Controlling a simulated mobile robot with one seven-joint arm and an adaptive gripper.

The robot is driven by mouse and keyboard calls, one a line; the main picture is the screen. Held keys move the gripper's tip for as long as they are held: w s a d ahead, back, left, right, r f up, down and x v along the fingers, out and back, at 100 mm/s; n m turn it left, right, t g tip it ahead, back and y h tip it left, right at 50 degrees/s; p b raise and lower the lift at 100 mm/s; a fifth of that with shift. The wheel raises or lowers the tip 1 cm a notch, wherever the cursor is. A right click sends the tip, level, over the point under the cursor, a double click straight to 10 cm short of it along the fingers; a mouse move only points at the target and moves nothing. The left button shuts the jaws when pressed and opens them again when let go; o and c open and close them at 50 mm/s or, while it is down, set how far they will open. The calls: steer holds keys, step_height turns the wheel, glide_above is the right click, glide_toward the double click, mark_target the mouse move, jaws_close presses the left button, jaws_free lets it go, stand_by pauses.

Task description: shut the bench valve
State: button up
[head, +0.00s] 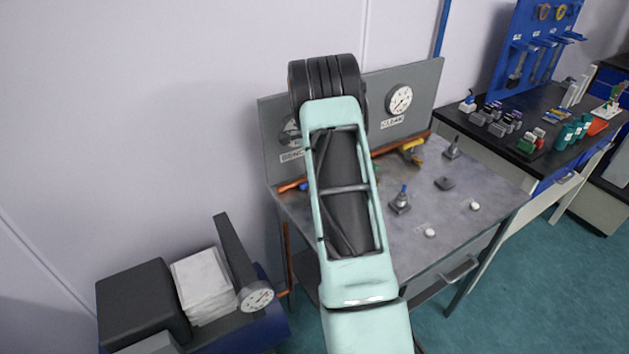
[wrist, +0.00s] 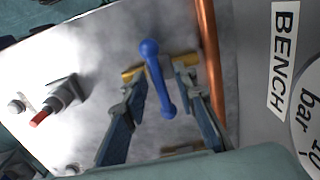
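In the wrist view a blue lever handle (wrist: 154,72) with a round knob lies over brass-coloured fittings (wrist: 132,73) next to a copper pipe (wrist: 209,60). The lever runs roughly alongside the pipe and across the fittings. My gripper (wrist: 162,73) is open, with one finger on each side of the lever. I see gaps at the fingers, but cannot tell whether either one touches it. A BENCH label (wrist: 284,58) and part of a gauge (wrist: 309,120) are on the panel beside it. In the head view my arm hides the lever and gripper.
The metal bench (head: 455,215) holds a yellow-handled fitting (head: 411,149), a blue-tipped device (head: 401,200) and small white knobs. A grey back panel (head: 425,85) with a CLEAN gauge (head: 400,99) stands behind. A dark side bench (head: 545,160) stands right; paper (head: 203,285) lies left.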

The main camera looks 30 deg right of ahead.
step_height(320, 180, up, 12)
stand_by(0.5)
stand_by(0.3)
